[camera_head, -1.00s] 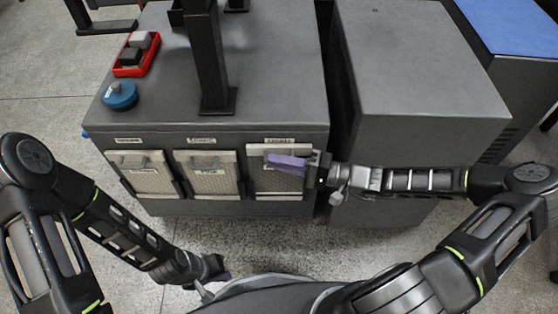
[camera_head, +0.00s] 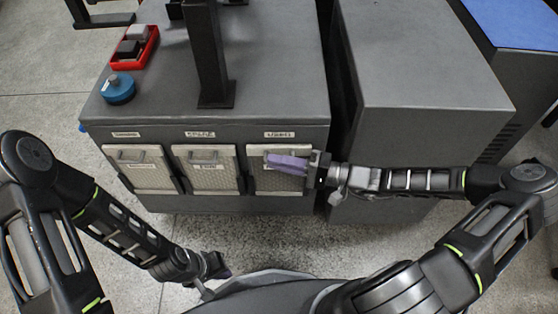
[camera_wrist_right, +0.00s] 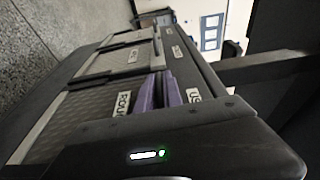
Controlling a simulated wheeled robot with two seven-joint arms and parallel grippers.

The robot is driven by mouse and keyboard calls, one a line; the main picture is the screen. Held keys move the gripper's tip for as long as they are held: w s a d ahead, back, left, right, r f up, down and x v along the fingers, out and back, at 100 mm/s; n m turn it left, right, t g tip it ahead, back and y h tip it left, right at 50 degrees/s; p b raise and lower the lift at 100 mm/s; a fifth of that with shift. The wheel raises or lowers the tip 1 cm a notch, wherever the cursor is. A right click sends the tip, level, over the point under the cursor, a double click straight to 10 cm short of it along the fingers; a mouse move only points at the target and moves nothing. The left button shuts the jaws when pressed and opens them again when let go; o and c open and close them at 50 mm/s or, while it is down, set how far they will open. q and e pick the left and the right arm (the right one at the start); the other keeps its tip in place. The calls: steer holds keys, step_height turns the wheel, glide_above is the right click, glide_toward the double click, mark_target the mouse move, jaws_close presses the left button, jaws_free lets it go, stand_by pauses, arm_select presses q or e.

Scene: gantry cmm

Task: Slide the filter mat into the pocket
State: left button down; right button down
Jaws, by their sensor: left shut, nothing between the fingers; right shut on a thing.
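The filter mat (camera_head: 284,182) is a pale, mesh-faced panel with a light frame, on the right of the cabinet's front. My right gripper (camera_head: 288,162) reaches it from the right, with its purple fingers shut across its upper part, where a handle would be hidden. The right wrist view shows the purple fingers (camera_wrist_right: 156,92) against the mat (camera_wrist_right: 84,115), beside its partly covered label. The right pocket (camera_head: 280,211) shows as a dark edge around the mat; how deep the mat sits, I cannot tell. My left gripper (camera_head: 217,270) is shut and empty, low in front of the cabinet.
Two similar mats, a left one (camera_head: 146,178) and a middle one (camera_head: 210,178), sit in neighbouring pockets. On the grey cabinet (camera_head: 275,80) stand a dark column (camera_head: 207,55), a blue round object (camera_head: 118,89) and a red tray (camera_head: 128,64). Another grey cabinet (camera_head: 425,70) stands at right.

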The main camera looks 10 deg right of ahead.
steer(key=c, duration=1.4)
jaws_free()
steer(key=shift+d, duration=0.15)
steer(key=p+v, duration=0.1)
steer(key=v, duration=0.6)
steer(key=shift+s+d, duration=0.2)
steer(key=shift+a+f, duration=0.1)
